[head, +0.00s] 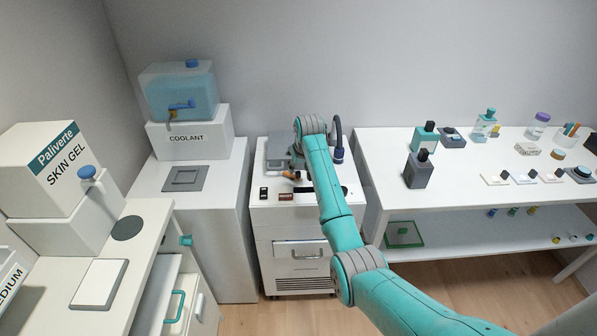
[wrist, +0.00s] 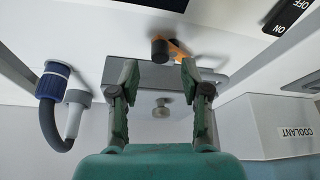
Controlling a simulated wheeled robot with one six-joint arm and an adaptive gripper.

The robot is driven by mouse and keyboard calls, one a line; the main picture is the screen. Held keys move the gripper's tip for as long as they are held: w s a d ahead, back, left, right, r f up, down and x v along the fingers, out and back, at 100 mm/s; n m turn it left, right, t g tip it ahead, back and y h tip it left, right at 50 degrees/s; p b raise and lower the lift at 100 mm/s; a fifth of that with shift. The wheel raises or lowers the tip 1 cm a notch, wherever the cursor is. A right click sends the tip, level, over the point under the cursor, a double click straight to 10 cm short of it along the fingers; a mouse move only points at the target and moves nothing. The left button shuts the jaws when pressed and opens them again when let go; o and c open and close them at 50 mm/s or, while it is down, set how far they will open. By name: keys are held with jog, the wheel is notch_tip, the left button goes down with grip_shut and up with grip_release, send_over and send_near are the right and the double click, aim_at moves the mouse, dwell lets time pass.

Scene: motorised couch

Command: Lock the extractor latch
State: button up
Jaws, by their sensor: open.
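An orange lever with a dark round knob (wrist: 160,48), which looks like the extractor latch, is mounted on the white cabinet's top in the wrist view. It also shows in the head view as a small orange and dark lever (head: 291,175), just left of my arm. My gripper (wrist: 160,74) is open, its two green fingers spread to either side of the knob's line. The knob shows just beyond the fingertips, and nothing is between the fingers. I cannot tell the exact gap. In the head view my arm hides most of the gripper.
A dark hose with a blue collar (wrist: 55,82) stands close by; the hose (head: 338,140) is right of my arm in the head view. A black switch (wrist: 287,14) sits on the cabinet (head: 290,220). The coolant stand (head: 190,138) is left; a bottle table (head: 470,180) is right.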

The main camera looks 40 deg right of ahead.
aim_at(296, 175)
jog(key=shift+x, duration=1.6)
grip_shut()
jog(key=shift+a+m, duration=0.1)
jog(key=shift+m, duration=0.2)
jog(key=m+h, duration=0.1)
jog(key=m, duration=0.1)
jog(key=a+m+g+h, duration=0.1)
jog(key=m, duration=0.2)
jog(key=shift+a+m, duration=0.2)
jog(key=shift+m, duration=0.1)
jog(key=m, duration=0.2)
jog(key=m+g, duration=0.1)
jog(key=m, duration=0.1)
jog(key=a+m+g+h, duration=0.1)
jog(key=shift+w+a+m, duration=0.1)
jog(key=shift+w+m, duration=0.2)
jog(key=shift+m, duration=0.1)
